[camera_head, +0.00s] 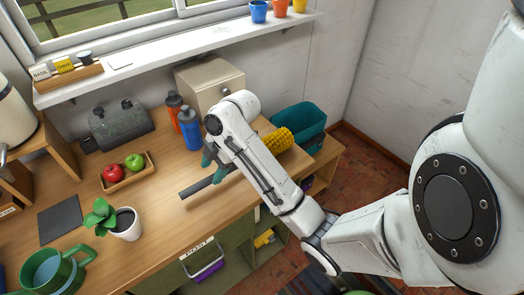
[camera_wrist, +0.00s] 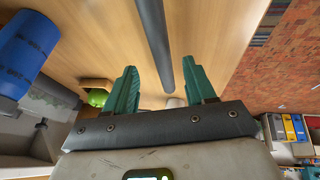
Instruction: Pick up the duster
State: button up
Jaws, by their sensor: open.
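The duster has a yellow, knobbly head (camera_head: 278,140) lying at the right part of the wooden counter. Its dark grey handle (camera_head: 197,187) shows to the left of my arm; the middle of the duster is hidden behind my arm. My gripper (camera_head: 214,168) is over the handle, with green fingers pointing down. In the wrist view the handle (camera_wrist: 155,35) runs between the two spread fingers (camera_wrist: 160,68), with a gap on each side. The gripper is open and holds nothing. The yellow head is not in the wrist view.
A tray with apples (camera_head: 125,172) and a potted plant (camera_head: 124,223) are to the left. The counter's front edge (camera_head: 215,228) is close below the handle.

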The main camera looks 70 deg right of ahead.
aim_at(209, 179)
jog(key=p+x, duration=0.1)
jog(key=x, duration=0.3)
jog(key=shift+a+f, duration=0.15)
jog(key=shift+a, duration=0.05)
grip_shut()
dwell(0.3)
